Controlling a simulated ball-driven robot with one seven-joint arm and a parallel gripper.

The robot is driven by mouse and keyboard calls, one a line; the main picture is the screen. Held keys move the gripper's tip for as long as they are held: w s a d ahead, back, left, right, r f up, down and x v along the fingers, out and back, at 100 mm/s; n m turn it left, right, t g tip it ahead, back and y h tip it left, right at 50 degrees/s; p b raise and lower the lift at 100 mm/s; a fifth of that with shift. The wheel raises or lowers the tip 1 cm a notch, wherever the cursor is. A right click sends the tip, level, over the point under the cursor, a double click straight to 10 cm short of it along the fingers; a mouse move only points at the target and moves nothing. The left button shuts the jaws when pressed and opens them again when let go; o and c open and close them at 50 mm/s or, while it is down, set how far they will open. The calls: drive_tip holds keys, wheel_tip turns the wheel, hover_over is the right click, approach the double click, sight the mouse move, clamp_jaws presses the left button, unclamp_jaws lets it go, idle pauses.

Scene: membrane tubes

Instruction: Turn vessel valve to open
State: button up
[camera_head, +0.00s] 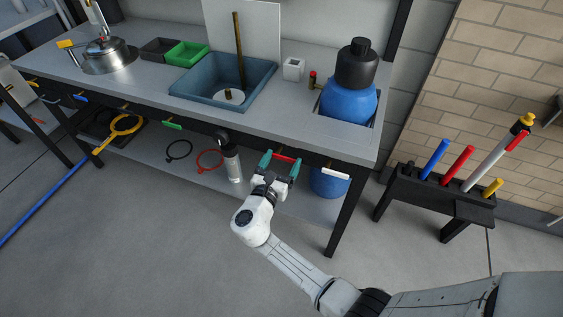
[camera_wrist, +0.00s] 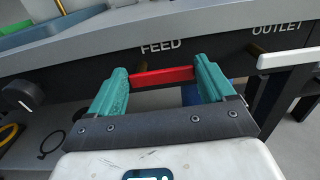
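A red valve handle (camera_head: 285,159) lies crosswise under the bench's front edge, below the FEED label; it also shows in the wrist view (camera_wrist: 161,75). My gripper (camera_head: 279,163) is at this handle, its teal fingers (camera_wrist: 161,82) wide apart, one near each end of the red bar. Whether the fingers touch the bar I cannot tell. To the right, a white handle (camera_head: 335,173) lies crosswise near the OUTLET label; part of it shows in the wrist view (camera_wrist: 290,58). A green handle (camera_head: 172,124) is further left. No label naming the vessel valve is readable.
A blue vessel (camera_head: 347,101) with a black top sits in the bench's right end. A blue container (camera_head: 328,182) stands on the lower shelf behind the handles. A grey cylinder (camera_head: 230,158) is left of my gripper. A black tool rack (camera_head: 440,198) stands right.

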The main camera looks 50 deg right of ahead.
drive_tip(key=c, duration=0.5)
drive_tip(key=shift+c, duration=0.2)
drive_tip(key=shift+f, duration=0.1)
drive_tip(key=shift+w+a+f+m+b, duration=0.1)
drive_tip(key=shift+w+f+m+b, duration=0.35)
drive_tip(key=shift+m+b, duration=2.65)
drive_tip(key=shift+w+a+f+m+b, duration=0.15)
drive_tip(key=shift+f+m+b, duration=0.55)
drive_tip(key=shift+m+b, duration=2.4)
drive_tip(key=shift+w+a+f+m+b, duration=0.15)
drive_tip(key=shift+f+m+b, duration=0.45)
drive_tip(key=shift+m+b, duration=2.5)
drive_tip(key=shift+b, duration=0.35)
drive_tip(key=o, duration=0.9)
drive_tip(key=shift+w+r, duration=0.1)
